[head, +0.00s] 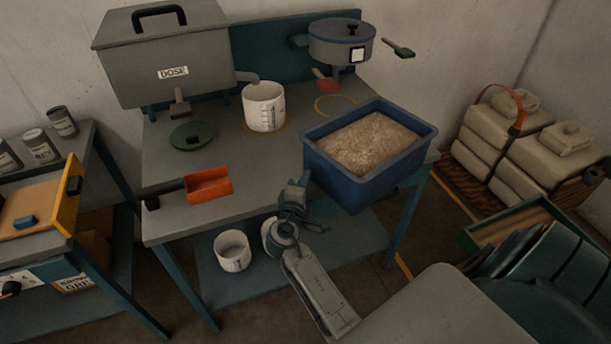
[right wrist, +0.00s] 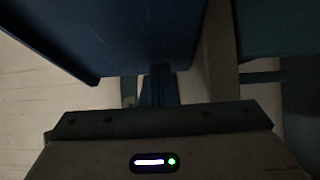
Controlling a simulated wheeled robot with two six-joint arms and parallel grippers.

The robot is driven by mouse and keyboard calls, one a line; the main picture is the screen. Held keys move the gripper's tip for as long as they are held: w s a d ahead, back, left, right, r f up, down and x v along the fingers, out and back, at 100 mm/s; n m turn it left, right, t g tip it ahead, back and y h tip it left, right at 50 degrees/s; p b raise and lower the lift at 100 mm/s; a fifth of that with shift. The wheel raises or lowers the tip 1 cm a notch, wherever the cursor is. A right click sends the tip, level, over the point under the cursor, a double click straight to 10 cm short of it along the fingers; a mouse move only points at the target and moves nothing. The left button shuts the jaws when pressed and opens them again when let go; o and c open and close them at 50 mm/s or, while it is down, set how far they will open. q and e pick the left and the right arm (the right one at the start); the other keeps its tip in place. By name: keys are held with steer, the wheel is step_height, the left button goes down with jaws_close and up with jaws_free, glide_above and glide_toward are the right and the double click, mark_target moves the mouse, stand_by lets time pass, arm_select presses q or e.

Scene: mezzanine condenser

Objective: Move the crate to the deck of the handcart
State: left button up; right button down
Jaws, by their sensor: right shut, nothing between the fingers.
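The blue crate (head: 352,187), full of pale brown grain, is at the right front corner of the grey worktable (head: 250,190). Its near corner appears to stick out past the table's front edge. My right gripper (head: 298,187) is shut and empty, close to the crate's left end; I cannot tell whether they touch. In the right wrist view the crate's dark blue wall (right wrist: 120,35) fills the upper left. A green-edged, brown-floored surface (head: 505,222) at the right may be the handcart deck; it is partly hidden. My left gripper is not in view.
A white measuring cup (head: 264,107), a green lid (head: 193,135) and an orange scoop (head: 208,186) are on the table. A white bucket (head: 233,251) stands on the lower shelf. Stacked sacks (head: 490,140) stand on the right. A side bench (head: 60,190) is at left.

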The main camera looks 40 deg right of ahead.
mark_target(318, 177)
steer(key=shift+w+d, duration=0.1)
steer(key=shift+r, duration=0.1)
steer(key=shift+s+d, duration=1)
steer(key=shift+d, duration=0.2)
